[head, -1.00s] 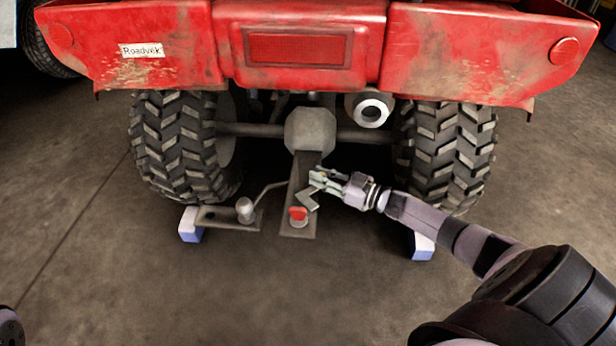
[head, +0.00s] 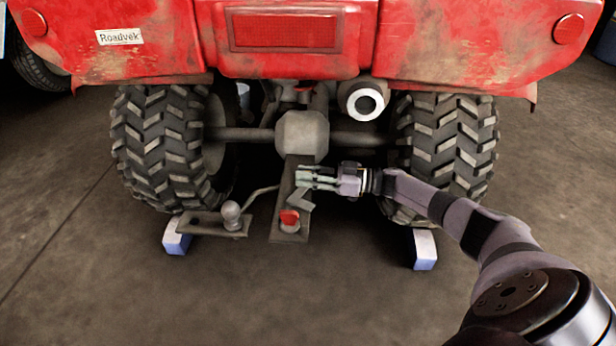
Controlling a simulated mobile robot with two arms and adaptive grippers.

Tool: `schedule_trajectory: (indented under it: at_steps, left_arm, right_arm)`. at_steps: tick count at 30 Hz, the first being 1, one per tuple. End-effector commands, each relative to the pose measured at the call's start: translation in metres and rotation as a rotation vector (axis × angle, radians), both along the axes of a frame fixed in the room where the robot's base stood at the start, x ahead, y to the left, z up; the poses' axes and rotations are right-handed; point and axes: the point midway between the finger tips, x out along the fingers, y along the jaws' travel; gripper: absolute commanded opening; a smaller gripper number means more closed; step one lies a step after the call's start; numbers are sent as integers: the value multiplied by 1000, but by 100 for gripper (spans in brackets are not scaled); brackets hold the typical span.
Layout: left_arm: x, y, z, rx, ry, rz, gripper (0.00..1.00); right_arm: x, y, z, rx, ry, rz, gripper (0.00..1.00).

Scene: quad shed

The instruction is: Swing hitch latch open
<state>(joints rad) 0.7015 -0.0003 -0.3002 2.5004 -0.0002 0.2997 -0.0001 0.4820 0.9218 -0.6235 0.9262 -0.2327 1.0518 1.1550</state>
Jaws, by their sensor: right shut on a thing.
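The hitch drawbar (head: 276,232) is a dark flat bar hanging down from under the red quad's rear axle. A small red-topped piece (head: 289,217) sits near its lower end. The hitch latch (head: 301,198) is a small grey bent metal piece just above it on the bar. My right gripper (head: 305,177) reaches in from the right across the upper bar. It is shut on the latch, though its fingers hide the held part, so the exact contact is not clear. My left gripper is not in view.
A ball mount plate (head: 231,217) with a thin bent rod lies left of the bar. Knobby tires (head: 160,150) stand on both sides, with blue-white blocks (head: 425,248) near them. The red rear body (head: 440,40) overhangs above. The concrete floor in front is clear.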

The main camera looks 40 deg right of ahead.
Motion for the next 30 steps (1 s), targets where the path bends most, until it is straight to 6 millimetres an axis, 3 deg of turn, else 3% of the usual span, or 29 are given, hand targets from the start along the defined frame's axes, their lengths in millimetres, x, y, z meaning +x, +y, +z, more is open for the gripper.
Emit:
schedule_trajectory:
  at_steps: [5,6,14,24,30]
  left_arm:
    - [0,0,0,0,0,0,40]
    - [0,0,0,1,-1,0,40]
    - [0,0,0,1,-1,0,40]
    - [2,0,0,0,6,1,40]
    - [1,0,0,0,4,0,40]
  right_arm:
    - [0,-1,-1,-3,1,-3,0]
    - [0,-1,-1,-3,1,-3,23]
    - [0,0,-1,-1,1,-2,40]
    - [0,0,2,-1,0,-1,42]
    - [-1,-1,28,-6,-2,0,42]
